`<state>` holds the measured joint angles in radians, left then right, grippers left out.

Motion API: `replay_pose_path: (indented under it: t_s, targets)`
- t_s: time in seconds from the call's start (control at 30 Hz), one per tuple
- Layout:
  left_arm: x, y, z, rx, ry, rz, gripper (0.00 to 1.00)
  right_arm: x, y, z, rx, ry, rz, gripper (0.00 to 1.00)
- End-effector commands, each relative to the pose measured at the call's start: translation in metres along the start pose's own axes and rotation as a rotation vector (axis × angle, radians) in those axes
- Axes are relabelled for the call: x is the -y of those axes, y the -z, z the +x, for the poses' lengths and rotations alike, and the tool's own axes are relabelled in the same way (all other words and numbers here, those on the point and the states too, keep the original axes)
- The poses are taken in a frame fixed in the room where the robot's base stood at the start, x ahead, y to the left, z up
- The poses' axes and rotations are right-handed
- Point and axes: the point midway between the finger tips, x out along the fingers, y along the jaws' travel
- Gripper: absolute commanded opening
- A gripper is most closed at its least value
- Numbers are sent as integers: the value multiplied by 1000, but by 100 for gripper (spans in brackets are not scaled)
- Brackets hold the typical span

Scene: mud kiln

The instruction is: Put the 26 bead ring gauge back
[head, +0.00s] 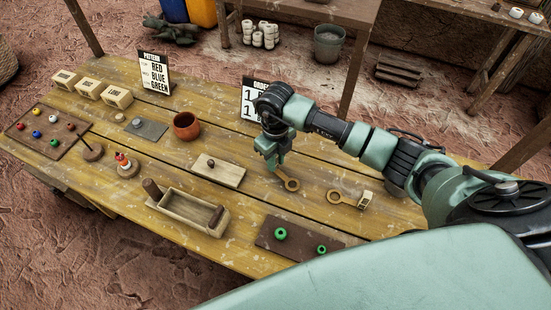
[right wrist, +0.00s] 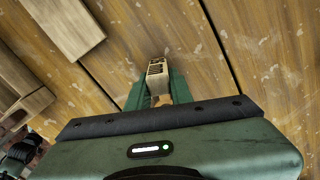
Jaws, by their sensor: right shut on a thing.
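My right gripper (head: 272,160) is shut on a ring gauge (head: 291,184), a tan ring on a short handle. The ring hangs out below the fingers, close over the table; I cannot tell whether it touches. In the right wrist view, the fingers (right wrist: 157,92) grip the gauge's labelled end block (right wrist: 156,68); its number is too small to read. A second ring gauge (head: 334,196), with a pale labelled block at its right end, lies on the table to the right. I cannot read its number either. My left gripper is not in view.
A dark board (head: 270,244) with two green beads lies in front. A wooden tray (head: 168,204), a lidded pale box (head: 232,176) and a clay bowl (head: 186,133) stand to the left. A number sign (head: 248,103) stands behind my arm. Bare planks lie around the gauges.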

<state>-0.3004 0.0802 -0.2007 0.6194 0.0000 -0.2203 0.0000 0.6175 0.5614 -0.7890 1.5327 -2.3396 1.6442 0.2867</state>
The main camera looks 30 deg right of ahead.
Motion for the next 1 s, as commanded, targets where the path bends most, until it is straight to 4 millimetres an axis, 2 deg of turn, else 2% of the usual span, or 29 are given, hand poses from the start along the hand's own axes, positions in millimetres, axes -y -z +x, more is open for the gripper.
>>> replay_pose_path:
  t_s: [0.43, 0.47, 0.5, 0.53, 0.83, 0.9, 1.0]
  targets:
    - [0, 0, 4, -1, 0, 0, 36, 0, 0, 9, 1, 1, -1, 0]
    - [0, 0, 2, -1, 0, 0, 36, 0, 0, 8, 1, 0, -1, 30]
    - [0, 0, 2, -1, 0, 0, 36, 0, 0, 7, 1, 0, -1, 41]
    - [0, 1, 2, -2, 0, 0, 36, 0, 0, 7, 1, 0, -1, 43]
    - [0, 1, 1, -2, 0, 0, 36, 0, 0, 6, 1, 0, -1, 43]
    - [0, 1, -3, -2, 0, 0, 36, 0, 0, 2, 1, 0, -1, 43]
    - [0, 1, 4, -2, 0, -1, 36, 1, -2, -7, 5, 2, -1, 43]
